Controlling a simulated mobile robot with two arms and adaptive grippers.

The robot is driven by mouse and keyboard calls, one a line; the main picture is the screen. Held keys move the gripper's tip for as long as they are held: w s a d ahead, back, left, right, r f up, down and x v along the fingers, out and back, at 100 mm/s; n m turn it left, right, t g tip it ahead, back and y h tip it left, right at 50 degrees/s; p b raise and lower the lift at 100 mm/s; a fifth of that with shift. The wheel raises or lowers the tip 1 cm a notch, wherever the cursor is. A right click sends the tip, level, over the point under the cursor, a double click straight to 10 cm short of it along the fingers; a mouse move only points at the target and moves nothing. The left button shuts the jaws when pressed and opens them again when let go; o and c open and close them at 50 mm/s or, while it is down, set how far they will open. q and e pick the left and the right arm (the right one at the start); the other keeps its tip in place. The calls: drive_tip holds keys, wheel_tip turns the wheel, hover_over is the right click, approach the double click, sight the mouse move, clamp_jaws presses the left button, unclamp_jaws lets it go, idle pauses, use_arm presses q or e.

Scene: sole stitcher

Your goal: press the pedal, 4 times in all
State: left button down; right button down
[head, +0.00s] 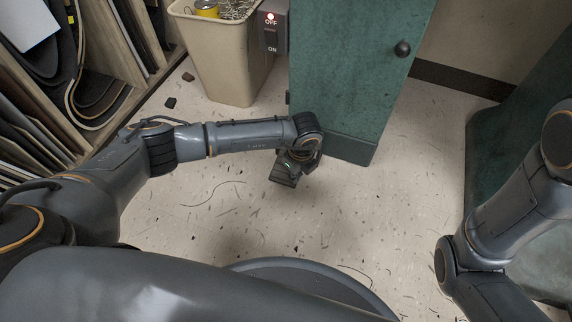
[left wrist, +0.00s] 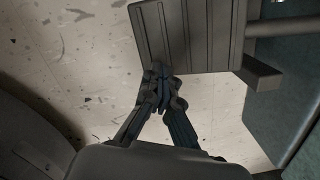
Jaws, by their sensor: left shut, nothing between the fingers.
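The pedal (left wrist: 190,38) is a dark grey ribbed plate, seen in the left wrist view at the top, with a bar running right towards a green surface. In the head view it looks like the small dark slab (head: 284,175) by the foot of the green cabinet, partly hidden by my left wrist. My left gripper (left wrist: 161,75) is shut and empty, its fingertips overlapping the pedal's near edge in the picture. I cannot tell whether they touch it or whether the pedal is pressed down. My right gripper is out of view.
The green cabinet (head: 345,75) stands just beyond my left wrist. A switch box (head: 274,35) marked OFF and ON has a lit red lamp. A beige bin (head: 228,60) stands left of it. Wooden racks (head: 110,45) line the left. The speckled floor (head: 400,190) is mostly clear.

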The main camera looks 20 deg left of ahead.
use_arm(q)
wheel_tip(320, 180, up, 12)
drive_tip(key=d, duration=0.1)
drive_tip(key=shift+s, duration=0.3)
idle(0.7)
